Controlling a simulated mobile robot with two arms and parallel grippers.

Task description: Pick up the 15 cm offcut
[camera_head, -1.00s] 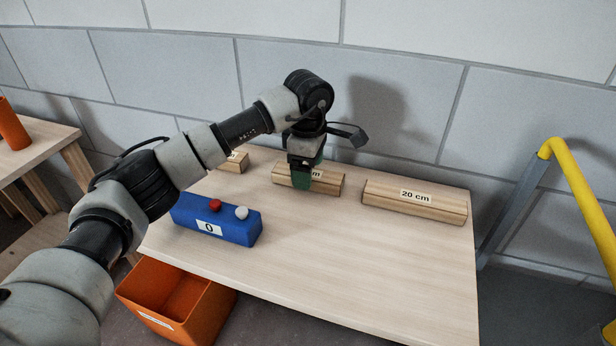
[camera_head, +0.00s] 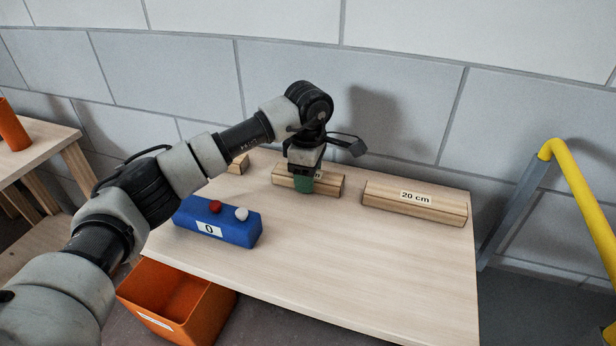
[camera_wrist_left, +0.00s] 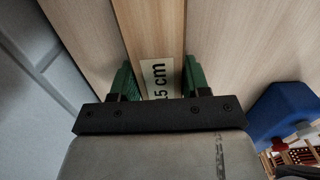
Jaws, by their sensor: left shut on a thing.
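The middle wooden offcut (camera_head: 331,186) lies on the table with its label mostly hidden behind my left gripper (camera_head: 304,187). In the left wrist view the offcut (camera_wrist_left: 150,35) runs between the green fingers, and its partly covered label reads "5 cm" with a cut-off mark before it. My left gripper (camera_wrist_left: 158,78) is shut on this offcut, one finger against each long side. The offcut appears to rest on the table. My right gripper is not in view.
A longer "20 cm" batten (camera_head: 415,203) lies to the right, and a short piece (camera_head: 238,165) lies partly hidden at left. A blue block (camera_head: 228,227) with red and white knobs stands front left. An orange bin (camera_head: 177,300) is below the table edge. The front right tabletop (camera_head: 390,265) is clear.

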